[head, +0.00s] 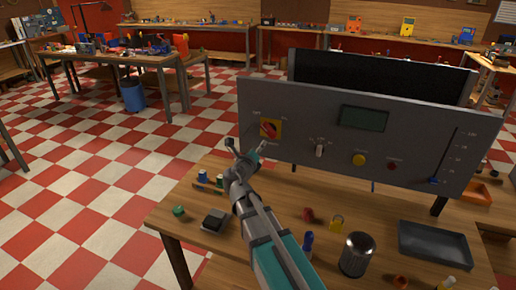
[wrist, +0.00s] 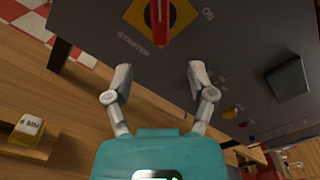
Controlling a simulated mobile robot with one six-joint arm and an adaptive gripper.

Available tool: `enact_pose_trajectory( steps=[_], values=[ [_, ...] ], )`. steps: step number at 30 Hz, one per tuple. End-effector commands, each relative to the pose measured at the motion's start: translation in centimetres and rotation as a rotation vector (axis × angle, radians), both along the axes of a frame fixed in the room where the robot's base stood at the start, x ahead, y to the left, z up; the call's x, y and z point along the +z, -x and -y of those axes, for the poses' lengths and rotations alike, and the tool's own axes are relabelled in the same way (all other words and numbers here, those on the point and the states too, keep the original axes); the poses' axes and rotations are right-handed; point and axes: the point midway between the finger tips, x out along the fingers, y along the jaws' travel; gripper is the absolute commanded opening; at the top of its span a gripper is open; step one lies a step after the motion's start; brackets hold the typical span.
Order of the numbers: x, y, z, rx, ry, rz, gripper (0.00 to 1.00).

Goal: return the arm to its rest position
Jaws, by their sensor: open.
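My gripper (head: 246,147) is open and empty in front of the left end of the grey control panel (head: 290,100). In the wrist view its two fingers (wrist: 159,72) are spread apart with a clear gap between them. Just beyond them is a red switch handle (wrist: 160,20) on a yellow plate, marked STARTER and ON. The fingers appear apart from the handle. The switch (head: 270,128) also shows in the head view, just right of the fingertips. My arm reaches up from the bottom of the head view over the wooden table (head: 200,235).
The panel also carries a display (head: 363,118), a yellow knob (head: 358,160) and a slider (head: 435,181). On the table are a black tray (head: 434,245), a dark cylinder (head: 357,254), a padlock (head: 336,222), a black-topped box (head: 214,221) and small parts. Checkered floor lies open at left.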

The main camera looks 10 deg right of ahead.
Motion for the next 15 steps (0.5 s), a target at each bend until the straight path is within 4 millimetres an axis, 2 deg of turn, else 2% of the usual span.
enact_pose_trajectory(
  steps=[8,11,15],
  values=[
    [-0.4,0.3,0.7,-0.022,-0.071,0.014,0.71],
    [-1.0,0.8,1.8,-0.056,-0.171,0.036,0.71],
    [-2.4,1.9,3.7,-0.136,-0.389,0.088,0.71]
  ],
)
